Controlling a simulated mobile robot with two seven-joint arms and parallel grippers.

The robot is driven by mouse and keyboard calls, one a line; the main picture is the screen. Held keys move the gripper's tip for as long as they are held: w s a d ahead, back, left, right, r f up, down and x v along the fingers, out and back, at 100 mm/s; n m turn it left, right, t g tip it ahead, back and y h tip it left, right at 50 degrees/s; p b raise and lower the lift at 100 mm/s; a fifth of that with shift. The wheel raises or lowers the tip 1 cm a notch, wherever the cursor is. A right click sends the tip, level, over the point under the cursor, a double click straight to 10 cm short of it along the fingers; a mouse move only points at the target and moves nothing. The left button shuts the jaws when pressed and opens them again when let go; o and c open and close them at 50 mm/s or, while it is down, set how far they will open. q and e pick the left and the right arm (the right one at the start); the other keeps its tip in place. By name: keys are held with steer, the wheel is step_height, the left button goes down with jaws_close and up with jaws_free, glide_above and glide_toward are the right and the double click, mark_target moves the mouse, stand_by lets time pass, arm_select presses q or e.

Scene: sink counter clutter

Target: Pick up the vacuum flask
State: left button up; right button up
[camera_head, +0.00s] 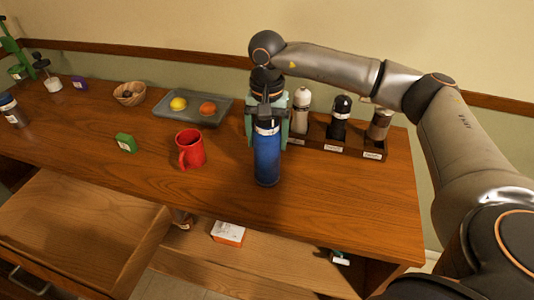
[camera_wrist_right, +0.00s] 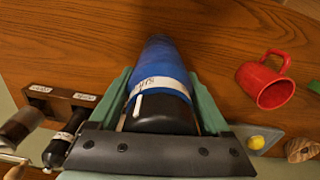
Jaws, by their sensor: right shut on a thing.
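The vacuum flask (camera_head: 267,158) is a blue cylinder with a dark top and a white label band. It stands upright on the wooden counter (camera_head: 335,205), right of the red mug. My right gripper (camera_head: 267,132) comes down from above with its green fingers on both sides of the flask's upper part, shut on it. In the right wrist view the flask (camera_wrist_right: 164,72) lies between the two green fingers (camera_wrist_right: 163,105). Whether its base touches the counter is hard to tell. My left gripper is not in view.
A red mug (camera_head: 190,149) stands close left of the flask. A grey tray (camera_head: 214,122) with a lemon (camera_head: 179,104) and an orange fruit (camera_head: 207,108) is behind. A dark rack (camera_head: 337,147) with several bottles stands right. The front right counter is clear; an open drawer (camera_head: 75,235) is below left.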

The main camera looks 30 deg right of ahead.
jaws_close()
steer(key=shift+r, duration=0.2)
